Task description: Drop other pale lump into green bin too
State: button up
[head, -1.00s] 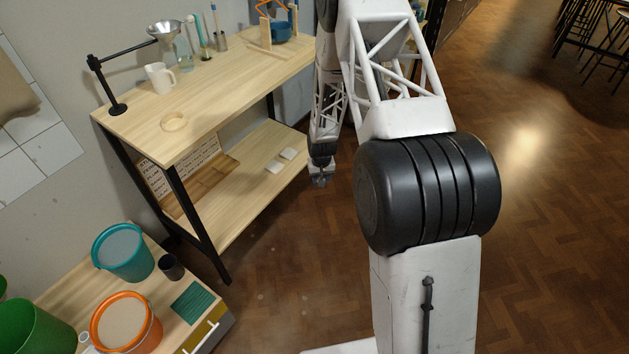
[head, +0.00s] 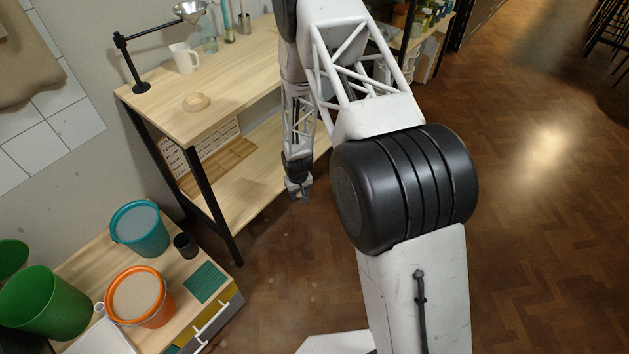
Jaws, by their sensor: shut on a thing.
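My gripper (head: 300,192) hangs pointing down in front of the worktable's lower shelf (head: 247,190), above the floor. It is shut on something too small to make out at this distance. I cannot tell its colour or shape. A large green bin (head: 46,308) stands at the lower left, open at the top, well away from my gripper. A second green container (head: 10,259) is cut off by the left edge behind it. The insides of both are hidden. No pale lump shows clearly now. My arm covers part of the lower shelf.
A low bench (head: 95,249) holds a teal bucket (head: 140,231), an orange bucket (head: 140,300), a dark cup (head: 185,246) and a green ribbed mat (head: 205,282). A mug (head: 184,58) stands on the worktable. The black table leg (head: 212,208) is between my gripper and the bench.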

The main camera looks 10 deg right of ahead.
jog(key=s+a+f+n, duration=0.45)
jog(key=s+a, duration=0.55)
jog(key=a, duration=0.3)
jog(key=s+a+f+n, duration=0.4)
jog(key=s+a+f, duration=0.2)
jog(key=s+a, duration=0.55)
jog(key=w+a+r+n, duration=0.1)
jog(key=w+a+r, duration=0.2)
jog(key=a+r, duration=0.45)
jog(key=w+a+r+n, duration=0.2)
jog(key=w+a+r, duration=0.15)
jog(key=a, duration=0.75)
jog(key=w+a+r+n, duration=0.1)
jog(key=w+a+r, duration=0.2)
jog(key=a+r, duration=0.5)
jog(key=s+a+r+n, duration=0.1)
jog(key=s+a+r, duration=0.1)
jog(key=s+a, duration=0.6)
jog(key=s+a+r+n, duration=0.2)
jog(key=s+a, duration=0.6)
jog(key=a, duration=0.8)
jog(key=s+a+r+n, duration=0.2)
jog(key=s+a, duration=0.6)
jog(key=a, duration=0.4)
jog(key=shift+s+a+r, duration=0.2)
jog(key=shift+s+a, duration=0.1)
jog(key=shift+a, duration=0.05)
jog(key=shift+f+n, duration=0.15)
jog(key=shift+n, duration=0.1)
jog(key=shift+f, duration=2.85)
